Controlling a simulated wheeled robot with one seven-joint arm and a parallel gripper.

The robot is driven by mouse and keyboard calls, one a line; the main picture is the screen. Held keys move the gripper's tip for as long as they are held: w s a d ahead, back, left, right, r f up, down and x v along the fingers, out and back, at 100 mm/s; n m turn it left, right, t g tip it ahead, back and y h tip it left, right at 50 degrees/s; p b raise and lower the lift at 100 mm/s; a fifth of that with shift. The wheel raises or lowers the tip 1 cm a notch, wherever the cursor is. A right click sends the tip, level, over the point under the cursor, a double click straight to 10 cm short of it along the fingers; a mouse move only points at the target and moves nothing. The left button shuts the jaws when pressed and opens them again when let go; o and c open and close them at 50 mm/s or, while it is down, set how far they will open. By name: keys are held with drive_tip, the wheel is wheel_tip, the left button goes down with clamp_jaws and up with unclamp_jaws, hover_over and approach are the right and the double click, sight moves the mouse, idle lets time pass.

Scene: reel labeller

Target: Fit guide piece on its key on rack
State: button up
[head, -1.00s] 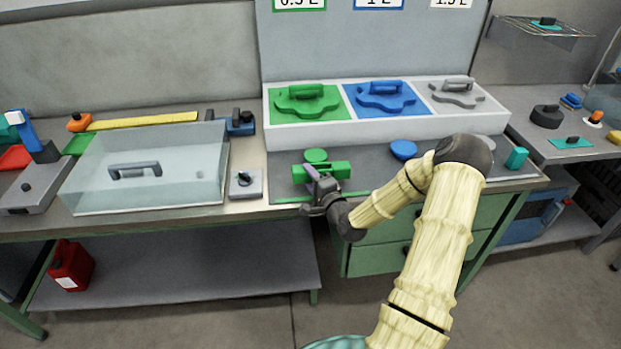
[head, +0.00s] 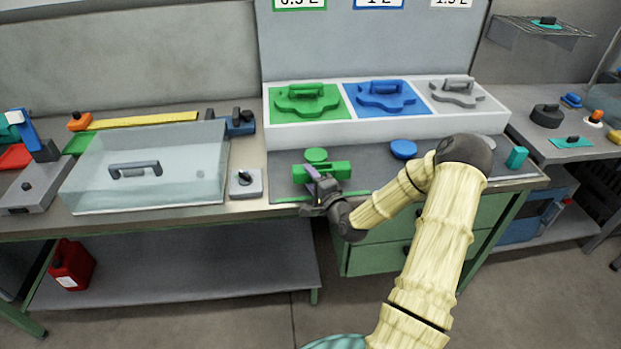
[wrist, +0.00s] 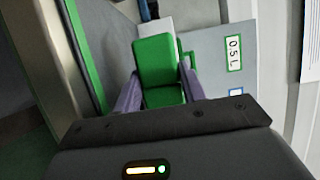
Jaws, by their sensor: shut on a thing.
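My gripper (head: 318,180) is shut on a green block-like piece (head: 338,170) over the front of the grey bench mat. In the wrist view the green piece (wrist: 160,58) sits between the two purple-grey fingers of my gripper (wrist: 161,88). The white rack (head: 400,128) stands behind the mat. It carries a green plate (head: 325,107), a blue plate (head: 398,103) and a grey shaped piece (head: 462,96), each with a handle on top. I cannot make out a key on the rack. Whether the held piece touches the mat is unclear.
A green disc (head: 316,155) lies right behind the held piece, and a blue disc (head: 404,149) farther right. A teal block (head: 517,157) stands at the mat's right end. A clear box (head: 150,185) and a small knob unit (head: 245,184) are to the left.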

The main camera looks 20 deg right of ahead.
drive_tip(key=shift+f, duration=0.1)
drive_tip(key=shift+f, duration=0.2)
drive_tip(key=shift+w+d+r, duration=0.15)
drive_tip(key=shift+r, duration=0.2)
idle(0.3)
drive_tip(key=o, duration=1.3)
